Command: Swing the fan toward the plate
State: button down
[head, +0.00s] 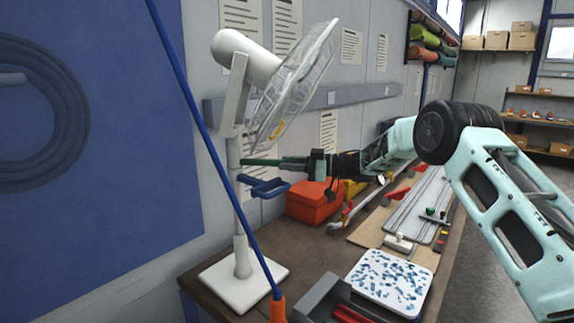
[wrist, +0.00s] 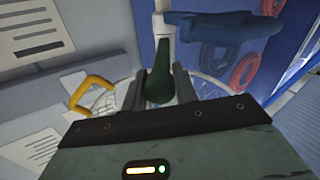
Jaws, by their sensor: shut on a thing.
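The white fan (head: 240,185) stands upright on the workbench, its head tilted and its clear guard (head: 295,85) facing right. A dark green handle (head: 262,162) sticks out from its pole; in the wrist view the handle (wrist: 158,78) lies between my fingers. My gripper (head: 290,164) is shut on this green handle. A blue handle (head: 264,187) sits just below it, and a yellow handle (head: 277,133) is on the guard. The square white plate with blue speckles (head: 390,282) lies on the bench, to the right of the fan's base.
A blue pole with an orange end (head: 277,308) crosses in front of the fan. A grey tray (head: 322,300) is at the bench's front. A board with tools (head: 415,215) lies behind the plate.

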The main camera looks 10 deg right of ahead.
jog(key=shift+r, duration=0.1)
jog(key=c, duration=1.1)
grip_release()
jog(key=shift+b+v, duration=3.65)
jog(key=shift+v, duration=5.05)
